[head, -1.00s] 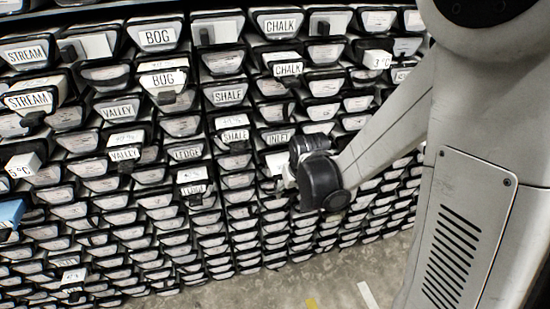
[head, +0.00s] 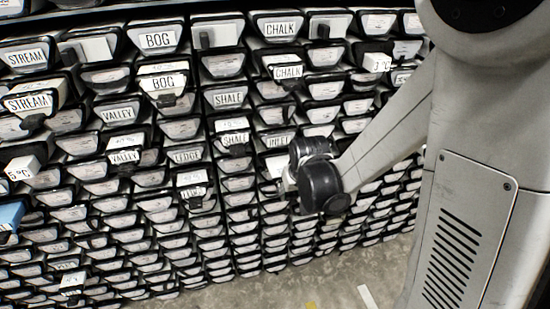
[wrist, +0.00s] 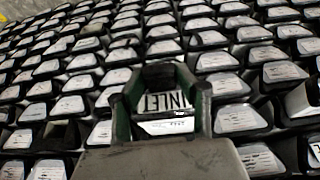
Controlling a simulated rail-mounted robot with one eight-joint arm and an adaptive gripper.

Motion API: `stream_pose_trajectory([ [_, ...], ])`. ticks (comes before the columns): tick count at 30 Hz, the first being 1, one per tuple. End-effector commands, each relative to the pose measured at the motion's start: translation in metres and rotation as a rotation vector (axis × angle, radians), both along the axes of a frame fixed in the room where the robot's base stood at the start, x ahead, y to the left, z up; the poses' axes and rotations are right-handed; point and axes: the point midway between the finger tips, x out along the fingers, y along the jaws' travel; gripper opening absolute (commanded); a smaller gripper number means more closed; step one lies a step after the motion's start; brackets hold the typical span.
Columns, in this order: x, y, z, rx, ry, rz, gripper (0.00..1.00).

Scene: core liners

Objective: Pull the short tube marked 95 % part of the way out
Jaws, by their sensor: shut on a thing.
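The short tube (wrist: 168,126) has a white card on top and an INLET front label in the wrist view. The card's marking is too small to read. In the head view, the white card (head: 274,161) shows just left of my wrist, and the tube's front is hidden behind my gripper. My gripper (wrist: 160,78) is shut on this tube, its dark green fingers on either side of the label. In the head view my gripper (head: 287,182) is mostly hidden by my wrist. Another INLET label (head: 278,141) sits just above.
Tightly packed trays with dark-rimmed fronts fill the rack around the tube. Other carded tubes jut out nearby, at SHALE (head: 234,138), LEDGE (head: 193,191) and VALLEY (head: 124,156). The floor (head: 330,275) in front of the rack is clear apart from painted marks.

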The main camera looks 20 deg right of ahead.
Motion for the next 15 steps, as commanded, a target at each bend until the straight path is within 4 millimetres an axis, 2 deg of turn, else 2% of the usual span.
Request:
stream_pose_trajectory([
  [15,-0.033,-0.001,0.000,0.000,0.000,0.000,0.00],
])
